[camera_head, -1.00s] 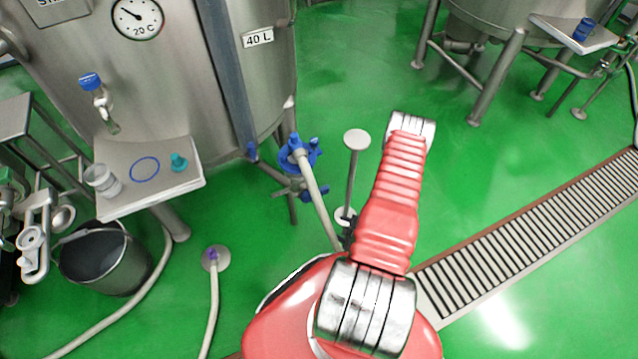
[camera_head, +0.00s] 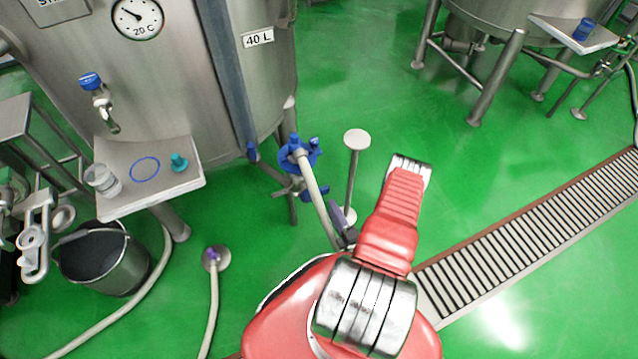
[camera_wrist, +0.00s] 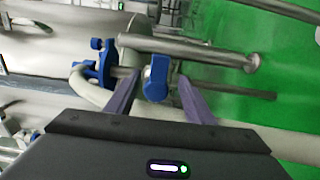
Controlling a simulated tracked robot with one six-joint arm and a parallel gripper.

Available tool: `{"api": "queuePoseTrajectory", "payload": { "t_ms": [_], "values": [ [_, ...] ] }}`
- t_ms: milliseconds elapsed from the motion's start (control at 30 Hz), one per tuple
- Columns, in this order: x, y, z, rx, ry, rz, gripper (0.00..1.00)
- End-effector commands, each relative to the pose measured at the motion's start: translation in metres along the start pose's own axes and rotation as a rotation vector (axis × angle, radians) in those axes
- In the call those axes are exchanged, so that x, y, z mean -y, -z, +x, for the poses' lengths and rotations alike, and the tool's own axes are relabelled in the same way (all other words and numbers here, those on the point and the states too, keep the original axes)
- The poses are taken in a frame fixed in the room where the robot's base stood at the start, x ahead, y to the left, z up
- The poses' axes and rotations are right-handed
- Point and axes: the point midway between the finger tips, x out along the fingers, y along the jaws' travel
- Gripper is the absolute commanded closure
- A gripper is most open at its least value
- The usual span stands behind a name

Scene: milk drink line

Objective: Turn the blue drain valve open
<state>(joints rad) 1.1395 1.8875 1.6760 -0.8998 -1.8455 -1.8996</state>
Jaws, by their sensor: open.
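The blue drain valve handle (camera_wrist: 156,82) shows in the wrist view as an upright blue paddle on a metal pipe. In the head view it is a small blue piece (camera_head: 313,194) low beside the tank, partly behind the pale hose. My gripper (camera_wrist: 158,77) is open, with one purple finger on each side of the handle in the wrist view. I cannot tell whether either finger touches it. In the head view my gripper (camera_head: 338,216) is mostly hidden by my red arm; a purple finger shows near the hose.
A blue clamp fitting (camera_head: 300,152) sits just above the valve, with a pale hose (camera_head: 318,195) running from it. A white-topped post (camera_head: 356,140) stands close on the right. A bucket (camera_head: 105,262) is at left. A floor drain grate (camera_head: 540,220) lies right.

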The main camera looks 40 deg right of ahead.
Motion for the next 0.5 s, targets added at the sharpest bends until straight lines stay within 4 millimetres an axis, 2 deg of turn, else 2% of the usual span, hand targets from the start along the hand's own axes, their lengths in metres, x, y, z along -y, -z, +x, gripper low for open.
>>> {"api": "queuePoseTrajectory", "payload": {
  "t_ms": [267, 500],
  "values": [
    [0.000, 0.000, 0.004, -0.001, 0.002, 0.001, 0.52],
    [0.000, 0.001, 0.022, -0.004, 0.002, 0.000, 0.52]
  ]
}}
